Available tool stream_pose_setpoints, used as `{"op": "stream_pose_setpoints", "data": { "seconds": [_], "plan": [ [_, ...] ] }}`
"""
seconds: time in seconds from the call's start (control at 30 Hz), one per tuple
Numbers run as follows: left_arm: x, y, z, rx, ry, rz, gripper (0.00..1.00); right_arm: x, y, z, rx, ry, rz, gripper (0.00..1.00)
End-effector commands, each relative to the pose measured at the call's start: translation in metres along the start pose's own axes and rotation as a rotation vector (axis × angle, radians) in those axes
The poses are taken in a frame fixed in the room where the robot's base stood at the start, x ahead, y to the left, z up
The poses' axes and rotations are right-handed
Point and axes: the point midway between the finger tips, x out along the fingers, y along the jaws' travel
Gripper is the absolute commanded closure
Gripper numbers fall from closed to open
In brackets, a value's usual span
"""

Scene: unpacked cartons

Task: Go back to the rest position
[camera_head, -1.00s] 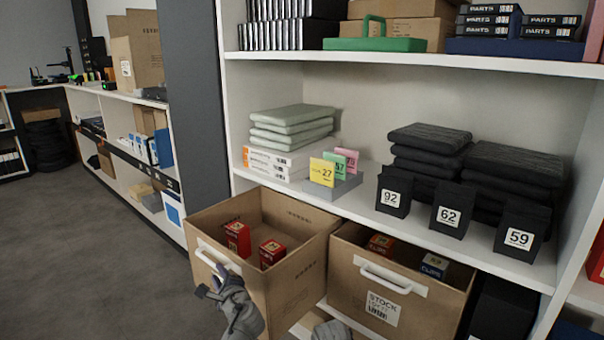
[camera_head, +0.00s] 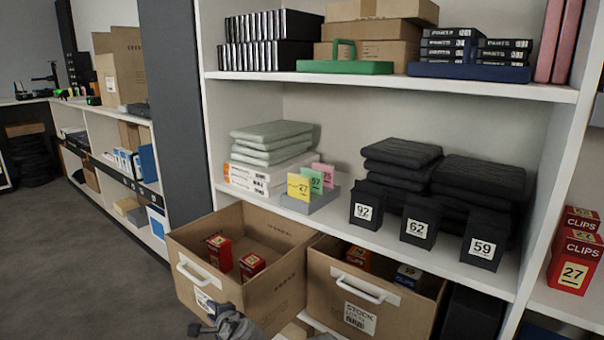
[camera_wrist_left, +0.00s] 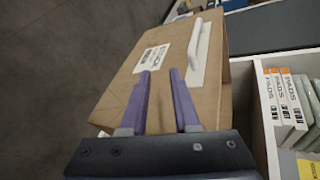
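My left gripper (camera_head: 203,318) is low in the head view, in front of the left open carton (camera_head: 262,300). In the left wrist view its two purple fingers (camera_wrist_left: 163,76) stand apart with nothing between them. The carton (camera_wrist_left: 205,100) with its white handle and label lies beyond the fingertips there. Two small red boxes (camera_head: 219,251) sit inside the left carton. My right gripper does not show.
The right carton (camera_head: 340,290) holds a few small boxes. The shelf above carries folded black cloth (camera_head: 470,185), black numbered boxes (camera_head: 420,222) and green folded cloth (camera_head: 270,143). Red CLIPS boxes (camera_head: 572,265) stand at the right edge. Grey floor (camera_head: 80,270) is clear at left.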

Motion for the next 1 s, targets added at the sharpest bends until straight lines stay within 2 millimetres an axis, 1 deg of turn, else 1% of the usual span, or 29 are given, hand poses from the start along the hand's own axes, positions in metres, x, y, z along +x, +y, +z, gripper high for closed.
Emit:
{"op": "stream_pose_setpoints", "data": {
  "seconds": [0.03, 0.07, 0.17, 0.27, 0.37, 0.4, 0.47, 0.5, 0.57, 0.6, 0.67, 0.7, 0.8, 0.87, 1.0],
  "plan": [
    [-0.008, 0.003, -0.001, -0.049, 0.001, 0.044, 0.7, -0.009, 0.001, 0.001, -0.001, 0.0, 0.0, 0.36],
    [-0.012, 0.007, -0.003, -0.085, 0.001, 0.076, 0.7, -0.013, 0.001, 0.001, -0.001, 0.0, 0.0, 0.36],
    [-0.028, 0.025, -0.009, -0.209, -0.005, 0.198, 0.7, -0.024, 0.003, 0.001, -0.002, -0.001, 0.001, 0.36],
    [-0.051, 0.047, -0.017, -0.34, -0.022, 0.347, 0.7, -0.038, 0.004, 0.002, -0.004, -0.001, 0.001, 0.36],
    [-0.085, 0.071, -0.028, -0.469, -0.056, 0.527, 0.7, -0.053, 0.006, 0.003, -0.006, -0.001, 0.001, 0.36],
    [-0.101, 0.081, -0.033, -0.517, -0.076, 0.604, 0.7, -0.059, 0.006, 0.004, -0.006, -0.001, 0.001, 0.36],
    [-0.126, 0.095, -0.039, -0.576, -0.108, 0.715, 0.7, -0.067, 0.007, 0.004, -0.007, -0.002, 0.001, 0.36],
    [-0.142, 0.103, -0.043, -0.607, -0.132, 0.785, 0.7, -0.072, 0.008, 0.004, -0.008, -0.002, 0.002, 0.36],
    [-0.166, 0.113, -0.047, -0.644, -0.169, 0.88, 0.7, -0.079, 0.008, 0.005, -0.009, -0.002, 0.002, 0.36],
    [-0.182, 0.118, -0.05, -0.664, -0.193, 0.941, 0.7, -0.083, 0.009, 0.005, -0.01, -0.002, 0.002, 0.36],
    [-0.206, 0.125, -0.053, -0.684, -0.233, 1.026, 0.7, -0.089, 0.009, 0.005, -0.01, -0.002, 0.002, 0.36],
    [-0.222, 0.129, -0.054, -0.695, -0.26, 1.081, 0.7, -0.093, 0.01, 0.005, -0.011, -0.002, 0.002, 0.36],
    [-0.23, 0.107, -0.048, -0.698, -0.261, 1.078, 0.7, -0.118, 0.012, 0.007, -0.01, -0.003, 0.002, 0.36],
    [-0.235, 0.096, -0.045, -0.698, -0.261, 1.077, 0.7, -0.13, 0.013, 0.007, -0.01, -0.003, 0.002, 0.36],
    [-0.249, 0.067, -0.037, -0.699, -0.26, 1.076, 0.7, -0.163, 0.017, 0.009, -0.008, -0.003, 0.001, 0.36]
  ]
}}
